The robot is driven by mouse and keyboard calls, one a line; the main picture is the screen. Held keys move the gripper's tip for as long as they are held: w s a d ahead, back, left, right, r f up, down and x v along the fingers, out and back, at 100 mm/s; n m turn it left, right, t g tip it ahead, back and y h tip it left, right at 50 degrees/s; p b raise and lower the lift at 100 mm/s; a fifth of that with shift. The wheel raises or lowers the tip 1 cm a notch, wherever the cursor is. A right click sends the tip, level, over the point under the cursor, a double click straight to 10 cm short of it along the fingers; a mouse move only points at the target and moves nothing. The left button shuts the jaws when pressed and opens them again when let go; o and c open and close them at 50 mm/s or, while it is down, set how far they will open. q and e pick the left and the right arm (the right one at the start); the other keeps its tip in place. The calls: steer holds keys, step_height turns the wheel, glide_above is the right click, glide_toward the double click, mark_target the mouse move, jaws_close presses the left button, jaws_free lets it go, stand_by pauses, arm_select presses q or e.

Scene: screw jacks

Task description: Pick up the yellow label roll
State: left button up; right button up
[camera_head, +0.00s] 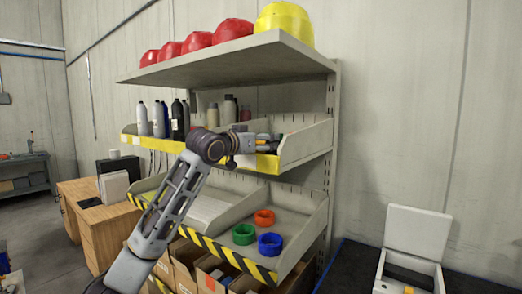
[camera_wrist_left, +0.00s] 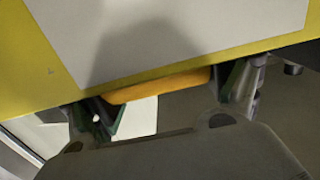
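The yellow label roll (camera_wrist_left: 160,86) shows edge-on as an orange-yellow band between the two fingers of my left gripper (camera_wrist_left: 172,92) in the left wrist view. A finger meets each end of the band, so the gripper looks shut on it. In the head view my left gripper (camera_head: 268,143) is at the front of the upper tray shelf, with a small orange-yellow patch beside its fingers. The arm hides part of the shelf. My right gripper is in neither view.
Orange (camera_head: 264,217), green (camera_head: 244,234) and blue (camera_head: 270,244) rolls lie on the lower shelf (camera_head: 291,222). Bottles (camera_head: 159,118) stand on the upper shelf; helmets (camera_head: 285,22) sit on top. A white box with a raised lid (camera_head: 416,232) is at right.

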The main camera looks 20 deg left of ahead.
arm_select(q)
steer(key=c, duration=0.4)
steer(key=shift+r, duration=0.2)
steer(key=shift+r+b, duration=0.8)
steer(key=shift+r, duration=4.05)
